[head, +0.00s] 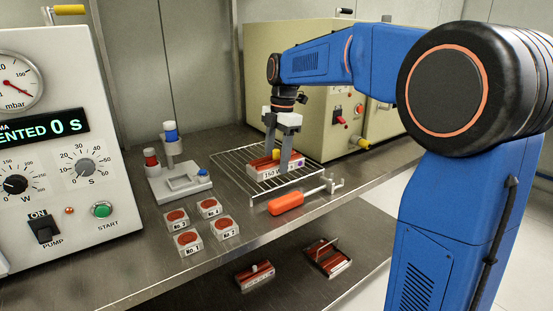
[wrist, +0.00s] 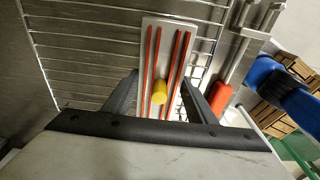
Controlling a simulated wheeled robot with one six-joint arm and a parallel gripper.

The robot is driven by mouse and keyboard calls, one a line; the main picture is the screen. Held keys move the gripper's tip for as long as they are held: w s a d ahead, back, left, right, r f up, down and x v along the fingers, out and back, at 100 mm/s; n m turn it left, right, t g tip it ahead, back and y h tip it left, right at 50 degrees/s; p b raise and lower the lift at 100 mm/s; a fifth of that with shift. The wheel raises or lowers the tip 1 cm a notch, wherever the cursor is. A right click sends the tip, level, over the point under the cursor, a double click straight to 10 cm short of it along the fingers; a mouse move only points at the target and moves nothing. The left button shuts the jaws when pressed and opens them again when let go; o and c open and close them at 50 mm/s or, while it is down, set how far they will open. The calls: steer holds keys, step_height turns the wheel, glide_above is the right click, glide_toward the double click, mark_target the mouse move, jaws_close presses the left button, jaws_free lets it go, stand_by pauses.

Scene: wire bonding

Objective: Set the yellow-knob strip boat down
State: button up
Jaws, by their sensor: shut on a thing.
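The yellow-knob strip boat (head: 268,172) is a pale block with red-brown strips on top and a label on its front that seems to read "150 W". It is at the wire rack (head: 228,160) on the steel bench. I cannot tell whether it touches the wires. My gripper (head: 278,158) points down with its fingers either side of the yellow knob. In the wrist view the boat (wrist: 167,50) lies over the rack wires (wrist: 80,45), its yellow knob (wrist: 160,90) between the dark fingers of my gripper (wrist: 165,98).
An orange-handled tool (head: 286,203) lies in front of the rack. Several small labelled square boxes (head: 189,242) and a fixture with red and blue caps (head: 180,180) stand to the left. Two more boats (head: 255,276) (head: 327,257) are on the lower shelf. A beige machine (head: 385,130) stands behind.

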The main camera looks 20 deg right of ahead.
steer(key=shift+f, duration=0.1)
steer(key=o, duration=1.5)
step_height(320, 180, up, 12)
steer(key=d, duration=0.1)
steer(key=s+d+f+m+t, duration=0.1)
steer(key=s+d+f+m, duration=0.1)
steer(key=s+f+m, duration=0.5)
steer(key=s+d+f+m+t+h, duration=0.1)
steer(key=s+f+m, duration=0.6)
steer(key=s, duration=0.7)
steer(key=s+d+f+m+t, duration=0.2)
steer(key=s+f+m+t, duration=0.1)
steer(key=s+f+m, duration=0.4)
steer(key=s+f, duration=0.2)
steer(key=s, duration=0.2)
steer(key=shift+s+d+f+m, duration=0.15)
steer(key=shift+d+m, duration=0.15)
